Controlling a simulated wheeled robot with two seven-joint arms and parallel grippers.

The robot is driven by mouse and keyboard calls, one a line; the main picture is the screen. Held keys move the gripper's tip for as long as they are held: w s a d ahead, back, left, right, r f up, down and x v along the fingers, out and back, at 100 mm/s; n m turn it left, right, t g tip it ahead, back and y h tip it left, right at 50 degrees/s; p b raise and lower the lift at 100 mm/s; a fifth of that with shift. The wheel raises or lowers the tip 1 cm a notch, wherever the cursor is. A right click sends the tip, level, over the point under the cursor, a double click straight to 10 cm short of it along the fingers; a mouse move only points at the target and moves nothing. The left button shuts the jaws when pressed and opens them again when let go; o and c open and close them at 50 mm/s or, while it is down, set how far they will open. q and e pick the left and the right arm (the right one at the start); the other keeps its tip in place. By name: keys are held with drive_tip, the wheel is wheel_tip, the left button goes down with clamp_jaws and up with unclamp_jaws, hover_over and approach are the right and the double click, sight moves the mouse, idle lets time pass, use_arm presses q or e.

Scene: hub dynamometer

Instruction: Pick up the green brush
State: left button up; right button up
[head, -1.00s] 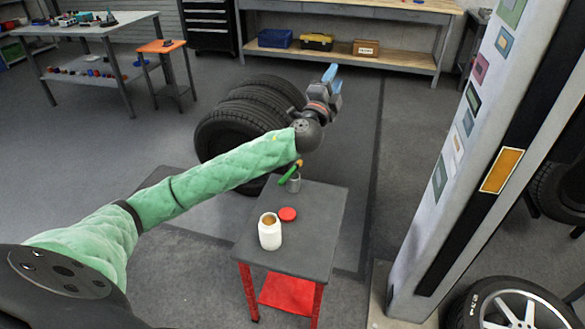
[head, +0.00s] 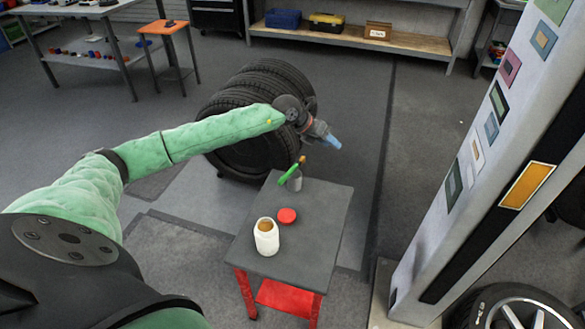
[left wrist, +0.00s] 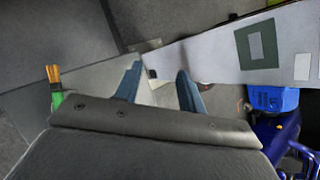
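The brush (left wrist: 56,88) shows at the left edge of that view, outside the fingers. My right gripper is not in view.
A white jar (head: 266,238) and a red lid (head: 287,215) sit on the same table. Stacked black tires (head: 235,105) stand behind it. A white pillar (head: 480,150) with coloured cards rises on the right.

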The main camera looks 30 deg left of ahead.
use_arm(q)
drive_tip(key=s+a+f+g+y, duration=0.3)
drive_tip(key=a+f+y, duration=0.15)
drive_tip(key=a, duration=0.25)
drive_tip(key=n+g+y, duration=0.1)
drive_tip(key=g+y, duration=0.1)
drive_tip(key=g, duration=0.1)
approach(287, 173)
drive_tip(key=shift+s+d+f, duration=0.4)
drive_tip(key=shift+s+f, duration=0.1)
drive_tip(key=shift+s, duration=0.05)
drive_tip(key=shift+f, duration=0.5)
drive_tip(key=shift+f+p, duration=0.35)
drive_tip(key=shift+f, duration=0.35)
drive_tip(key=f, duration=0.1)
drive_tip(key=w+f+p, duration=0.1)
drive_tip(key=f, duration=0.2)
drive_tip(key=shift+w+a+f+p, duration=0.2)
drive_tip(key=shift+a+f+p, duration=0.1)
drive_tip(key=shift+f+p, duration=0.05)
drive_tip(key=shift+f, duration=0.35)
clamp_jaws()
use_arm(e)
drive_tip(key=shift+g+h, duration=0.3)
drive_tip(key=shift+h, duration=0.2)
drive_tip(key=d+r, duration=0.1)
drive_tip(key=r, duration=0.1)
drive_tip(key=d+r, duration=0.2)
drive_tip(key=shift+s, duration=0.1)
